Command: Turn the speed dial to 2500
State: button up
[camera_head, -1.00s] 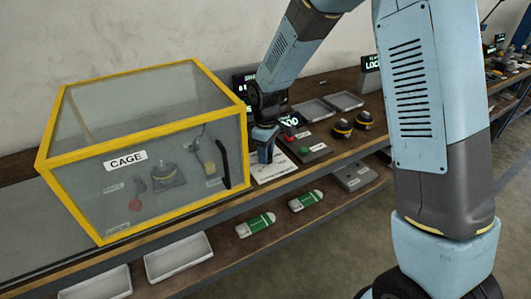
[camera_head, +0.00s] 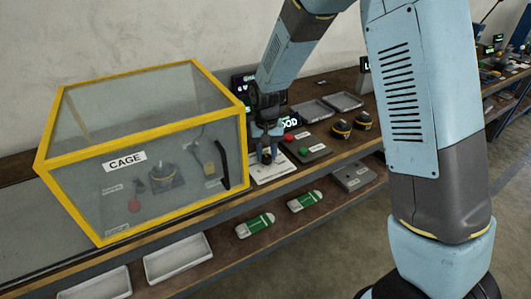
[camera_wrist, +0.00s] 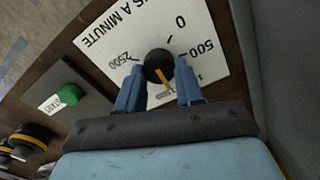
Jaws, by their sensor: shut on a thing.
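The speed dial (camera_wrist: 156,62) is a round black knob with a yellow pointer on a white plate (camera_wrist: 110,35) printed "…S A MINUTE". The figures 0, 500 and 2500 show upside down in the wrist view. A further label right of the knob is partly covered by a finger. The yellow pointer points down and slightly right, between my fingers and away from the 2500 mark at the knob's left. My gripper (camera_wrist: 159,80) is shut on the knob, one finger on each side. In the head view my gripper (camera_head: 267,157) stands over the white plate, hiding most of the dial.
A yellow-framed clear cage (camera_head: 145,70) stands left of my gripper. A panel with a green button (camera_wrist: 70,94) lies beside the plate. Black-and-yellow round items (camera_head: 362,120) and grey trays (camera_head: 345,102) are on the bench. Lit displays stand behind my gripper.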

jog(key=m, duration=0.5)
jog(key=shift+m, duration=0.3)
jog(key=m, duration=0.6)
jog(key=shift+s+d, duration=0.1)
jog(key=shift+d, duration=0.1)
jog(key=m, duration=0.6)
jog(key=shift+s+m, duration=0.1)
jog(key=shift+m, duration=0.2)
jog(key=m, duration=0.6)
jog(key=shift+s, duration=0.1)
jog(key=o, duration=1)
jog(key=shift+o, duration=0.2)
jog(key=shift+r, duration=0.1)
